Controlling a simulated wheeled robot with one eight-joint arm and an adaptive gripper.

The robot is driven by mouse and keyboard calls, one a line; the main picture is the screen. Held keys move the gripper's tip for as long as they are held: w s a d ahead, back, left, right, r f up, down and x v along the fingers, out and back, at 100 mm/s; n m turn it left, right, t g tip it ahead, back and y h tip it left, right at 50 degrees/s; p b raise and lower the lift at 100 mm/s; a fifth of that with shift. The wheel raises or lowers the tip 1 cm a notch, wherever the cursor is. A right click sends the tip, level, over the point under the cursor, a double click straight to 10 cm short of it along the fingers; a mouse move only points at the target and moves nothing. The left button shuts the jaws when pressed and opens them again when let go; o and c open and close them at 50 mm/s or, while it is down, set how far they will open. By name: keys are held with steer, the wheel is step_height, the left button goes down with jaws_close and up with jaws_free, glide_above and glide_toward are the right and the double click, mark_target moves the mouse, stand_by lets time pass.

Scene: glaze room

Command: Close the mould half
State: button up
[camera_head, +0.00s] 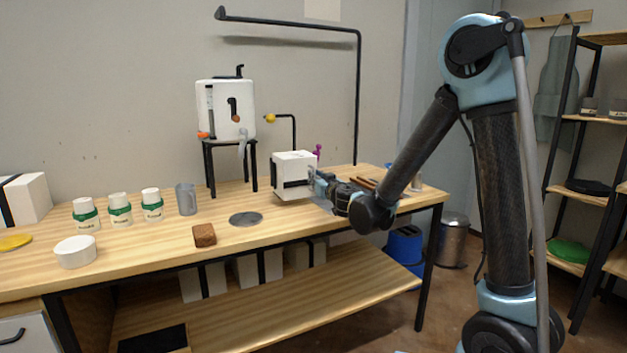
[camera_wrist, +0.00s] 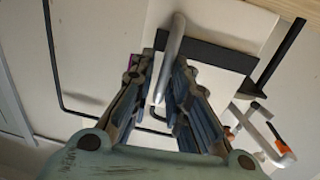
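The mould appears to be the white block (camera_head: 290,162) with a black band, standing on the wooden workbench right of centre. In the wrist view its white face (camera_wrist: 205,65) and black band (camera_wrist: 205,50) lie just beyond my fingers. A grey metal bar (camera_wrist: 174,50), which looks like a handle, runs in front of that face. My gripper (camera_head: 318,184) is at the block's right side. In the wrist view my gripper's fingers (camera_wrist: 163,85) stand apart on either side of the bar, with space between them. Contact with the bar is unclear. I cannot tell how far the mould half stands open.
A white container (camera_head: 226,108) on a black stand (camera_head: 230,145) is behind the block. A grey disc (camera_head: 246,219), brown block (camera_head: 204,235), grey mug (camera_head: 187,199) and several green-labelled jars (camera_head: 120,209) are to the left. Brown sticks (camera_head: 366,182) lie behind my wrist.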

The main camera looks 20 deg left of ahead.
steer(key=shift+o, duration=1.4)
steer(key=shift+w+d, duration=0.5)
steer(key=shift+w, duration=0.05)
steer(key=shift+s+a+f, duration=0.1)
steer(key=shift+a+f, duration=0.1)
steer(key=shift+a, duration=0.05)
steer(key=v, duration=1.2)
steer(key=shift+a, duration=0.1)
